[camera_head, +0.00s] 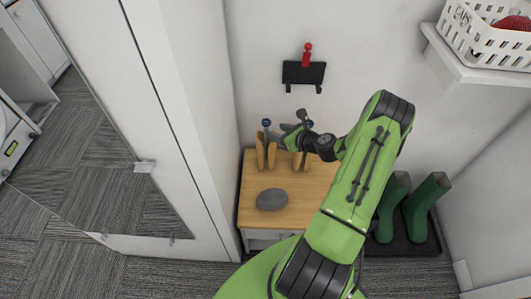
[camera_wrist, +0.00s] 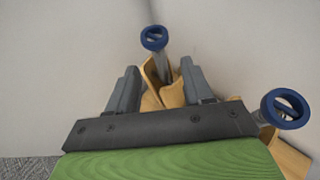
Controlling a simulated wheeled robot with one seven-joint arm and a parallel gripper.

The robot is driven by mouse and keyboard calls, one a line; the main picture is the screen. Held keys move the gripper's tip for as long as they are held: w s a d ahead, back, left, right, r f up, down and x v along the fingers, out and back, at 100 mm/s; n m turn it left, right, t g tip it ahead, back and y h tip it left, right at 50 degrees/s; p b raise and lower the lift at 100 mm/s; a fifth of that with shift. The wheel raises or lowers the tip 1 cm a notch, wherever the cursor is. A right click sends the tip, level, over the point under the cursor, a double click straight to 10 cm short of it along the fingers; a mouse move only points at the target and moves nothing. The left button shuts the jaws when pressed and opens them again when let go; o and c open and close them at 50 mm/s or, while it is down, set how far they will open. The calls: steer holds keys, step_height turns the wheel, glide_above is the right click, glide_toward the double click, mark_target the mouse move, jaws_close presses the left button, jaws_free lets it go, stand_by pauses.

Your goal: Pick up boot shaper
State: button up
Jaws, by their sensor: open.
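Two wooden boot shapers with blue ring knobs stand upright on a small wooden-topped cabinet (camera_head: 303,199). In the head view the left boot shaper (camera_head: 261,152) is clear, and the other boot shaper (camera_head: 299,162) is partly hidden by my arm. My gripper (camera_head: 291,124) is open near their upper ends. In the wrist view one boot shaper (camera_wrist: 172,94) shows between the two fingers of my gripper (camera_wrist: 159,66), its knob beyond the fingertips. The second boot shaper's knob (camera_wrist: 286,108) is at the right, outside the fingers. I cannot tell whether the fingers touch the wood.
A grey stone-like object (camera_head: 272,199) lies on the cabinet top in front of the shapers. A black wall hook rack (camera_head: 303,73) with a red item is above. Green boots (camera_head: 425,205) stand on a dark tray at right. A white basket (camera_head: 485,38) sits on a shelf.

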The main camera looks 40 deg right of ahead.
mark_target(268, 128)
steer(key=b+x, duration=0.1)
steer(key=x, duration=0.5)
steer(key=shift+b, duration=0.35)
steer(key=shift+r, duration=0.15)
jaws_close()
stand_by(0.8)
